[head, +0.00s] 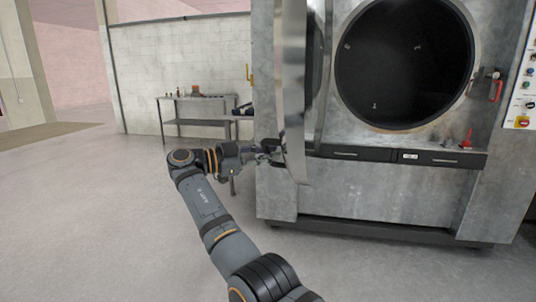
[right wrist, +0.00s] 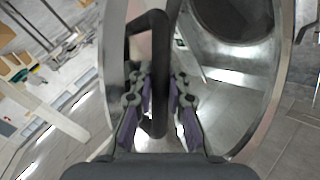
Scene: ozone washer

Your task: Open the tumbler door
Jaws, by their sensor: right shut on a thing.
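The tumbler door (head: 294,100) is a shiny metal panel seen nearly edge-on, swung out from the washer. The round tumbler opening (head: 405,65) is dark and uncovered behind it. My right gripper (head: 274,150) is at the outer side of the door, near its lower part. In the right wrist view my right gripper (right wrist: 159,112) is shut on a dark bar-shaped door handle (right wrist: 158,60), with a purple-padded finger on each side. The door's curved metal rim (right wrist: 270,95) also shows there. My left gripper is not in view.
The washer's metal body (head: 385,195) fills the right side. A red handle (head: 496,90) and a control panel (head: 527,85) are at its right. A metal table (head: 197,121) with small items stands at the back wall. The floor to the left is clear.

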